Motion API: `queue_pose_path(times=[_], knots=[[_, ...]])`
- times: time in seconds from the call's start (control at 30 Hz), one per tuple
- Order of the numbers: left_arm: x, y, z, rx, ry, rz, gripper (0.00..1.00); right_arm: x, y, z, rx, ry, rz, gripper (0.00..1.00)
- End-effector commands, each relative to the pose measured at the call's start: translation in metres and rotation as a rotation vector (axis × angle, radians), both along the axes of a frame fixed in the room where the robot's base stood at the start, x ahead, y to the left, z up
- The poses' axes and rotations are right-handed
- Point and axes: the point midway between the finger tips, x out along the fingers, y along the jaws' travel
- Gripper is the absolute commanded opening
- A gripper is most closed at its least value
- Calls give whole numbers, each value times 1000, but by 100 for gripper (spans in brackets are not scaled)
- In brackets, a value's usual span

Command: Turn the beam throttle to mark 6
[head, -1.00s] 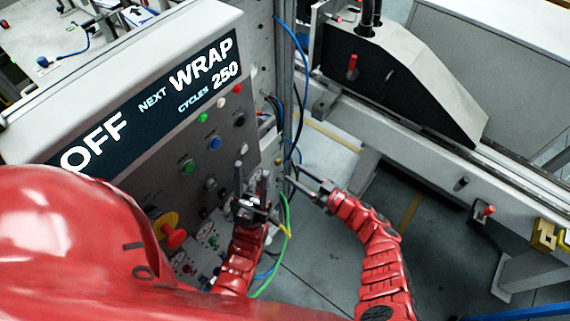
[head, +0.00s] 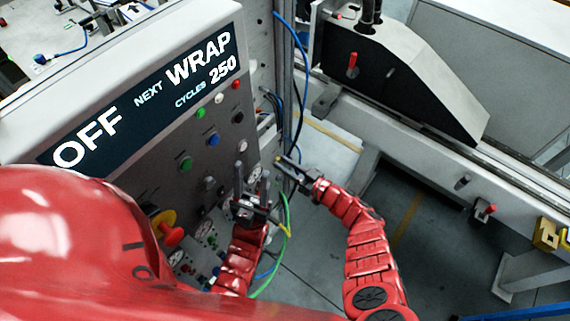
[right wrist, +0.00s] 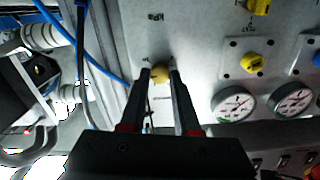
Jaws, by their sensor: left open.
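A round yellow knob (right wrist: 160,73) stands on a grey panel below a "kPa" mark in the right wrist view; I cannot tell for sure that it is the beam throttle, and no mark 6 is readable. My right gripper (right wrist: 160,82) has one finger on each side of this knob. Whether the fingers press on it is not clear. In the head view my right gripper (head: 283,164) is close to the panel's right edge. My left gripper (head: 252,178) is open and empty, fingers pointing up, in front of the panel's lower right part.
The control panel (head: 150,80) shows "OFF", "NEXT WRAP" and "CYCLES 250" above several coloured buttons. A red and yellow knob (head: 168,230) sits lower left. Two gauges (right wrist: 233,104) and another yellow knob (right wrist: 252,63) lie right of my right gripper. Blue cables (right wrist: 75,45) run left of it.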

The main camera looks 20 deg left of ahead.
Motion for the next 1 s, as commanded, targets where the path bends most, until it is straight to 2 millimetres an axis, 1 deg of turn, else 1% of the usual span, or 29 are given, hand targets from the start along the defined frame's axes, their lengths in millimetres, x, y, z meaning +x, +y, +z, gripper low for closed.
queue_pose_path(times=[0.03,0.1,0.37,0.57,0.77,1.0], knots=[[0,0,0,0,0,0,50,0,0,0,0,0,0,10],[0,0,0,0,0,0,50,0,0,0,0,0,0,0],[0,0,0,0,0,0,50,0,0,-1,-2,-3,1,0],[0,0,-3,0,0,0,50,-1,-1,-4,-22,-45,0,0],[0,0,-11,0,0,0,50,-1,-1,-4,-59,-158,0,0],[0,0,-29,0,0,0,50,-1,-1,-6,-133,-361,0,0]])
